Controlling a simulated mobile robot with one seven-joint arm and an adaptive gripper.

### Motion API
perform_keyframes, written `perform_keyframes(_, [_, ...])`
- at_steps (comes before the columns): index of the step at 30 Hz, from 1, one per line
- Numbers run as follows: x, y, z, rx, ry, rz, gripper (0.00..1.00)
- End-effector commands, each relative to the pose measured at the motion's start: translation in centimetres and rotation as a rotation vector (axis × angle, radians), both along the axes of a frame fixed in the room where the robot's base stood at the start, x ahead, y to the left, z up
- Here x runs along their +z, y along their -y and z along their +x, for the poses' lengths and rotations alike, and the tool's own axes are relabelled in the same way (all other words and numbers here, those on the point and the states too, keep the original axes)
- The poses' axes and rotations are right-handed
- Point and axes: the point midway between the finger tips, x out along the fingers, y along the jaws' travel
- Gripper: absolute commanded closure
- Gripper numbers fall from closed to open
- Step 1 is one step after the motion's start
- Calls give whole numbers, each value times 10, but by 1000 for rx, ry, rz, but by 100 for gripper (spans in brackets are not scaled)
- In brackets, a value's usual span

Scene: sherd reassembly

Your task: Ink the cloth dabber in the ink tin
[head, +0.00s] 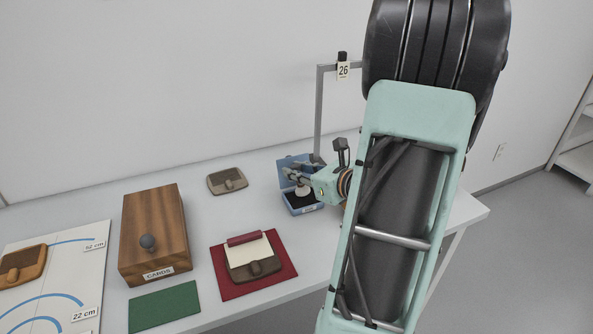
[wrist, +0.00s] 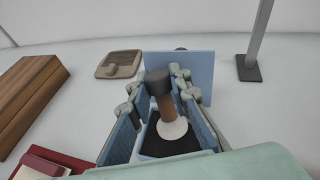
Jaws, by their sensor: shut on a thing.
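The cloth dabber (wrist: 161,92) has a dark knob, a brown handle and a pale round pad. My gripper (wrist: 157,86) is shut on its handle. The dabber stands roughly upright, with its pad over the dark ink surface inside the open blue ink tin (head: 303,207). I cannot tell whether the pad touches the ink. The tin's raised lid (wrist: 190,68) stands behind the dabber. In the head view my gripper (head: 299,177) reaches in from the right over the tin, and the dabber's pale pad (head: 302,190) shows below the fingers.
A brown rocker-like block (head: 227,181) lies left of the tin. A wooden CARDS box (head: 165,225), a red mat (head: 228,292) with a stamp-like block and card, and a green mat (head: 164,307) lie farther left and nearer. A grey post (head: 319,115) with tag 26 stands behind the tin.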

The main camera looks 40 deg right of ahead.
Motion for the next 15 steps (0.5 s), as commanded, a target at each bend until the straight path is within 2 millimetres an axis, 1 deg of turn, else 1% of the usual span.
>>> perform_keyframes(15, [-7, 0, 0, 0, 0, 0, 100])
